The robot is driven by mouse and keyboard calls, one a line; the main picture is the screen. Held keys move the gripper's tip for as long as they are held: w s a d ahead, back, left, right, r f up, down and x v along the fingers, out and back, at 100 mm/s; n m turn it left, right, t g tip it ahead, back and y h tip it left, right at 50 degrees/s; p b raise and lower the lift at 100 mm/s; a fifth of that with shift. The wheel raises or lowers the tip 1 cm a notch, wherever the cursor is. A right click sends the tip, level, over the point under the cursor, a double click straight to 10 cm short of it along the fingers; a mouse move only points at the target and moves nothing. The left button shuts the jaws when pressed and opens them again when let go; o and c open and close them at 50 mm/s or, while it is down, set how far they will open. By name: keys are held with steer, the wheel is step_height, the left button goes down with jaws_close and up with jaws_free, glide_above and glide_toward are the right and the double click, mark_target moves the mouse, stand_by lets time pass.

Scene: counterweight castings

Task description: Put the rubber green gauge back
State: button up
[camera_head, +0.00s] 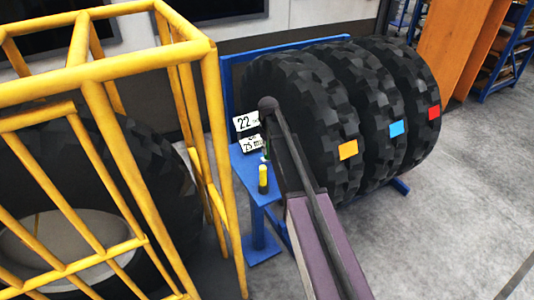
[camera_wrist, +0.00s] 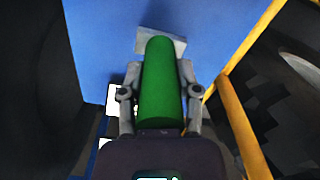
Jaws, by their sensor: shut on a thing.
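The green gauge (camera_wrist: 162,70) is a smooth cylinder in the middle of the wrist view. My gripper (camera_wrist: 160,93) is shut on it, with one finger on each side. Its far end overlaps a pale grey patch (camera_wrist: 145,38) on a blue surface (camera_wrist: 95,40); I cannot tell whether it touches. In the head view only a sliver of green shows beside my arm, above the small blue stand (camera_head: 246,172), and my arm hides most of the gripper. A yellow gauge with a dark lower part (camera_head: 263,177) stands upright on that stand.
White number cards (camera_head: 247,122) stand at the stand's back. Large black tyres (camera_head: 305,105) with coloured patches fill a blue rack to the right. A yellow tube cage (camera_head: 213,110) stands close on the left, with another tyre inside. Grey floor (camera_head: 460,190) is clear at right.

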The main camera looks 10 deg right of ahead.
steer(key=shift+w+a, duration=0.1)
steer(key=shift+w, duration=0.35)
steer(key=shift+w+a+f+b, duration=0.1)
steer(key=shift+w+f+b, duration=0.15)
steer(key=shift+f+b, duration=1.6)
steer(key=shift+s+f, duration=0.1)
steer(key=o, duration=1)
steer(key=shift+c, duration=0.2)
step_height(320, 180, up, 12)
steer(key=p, duration=1.2)
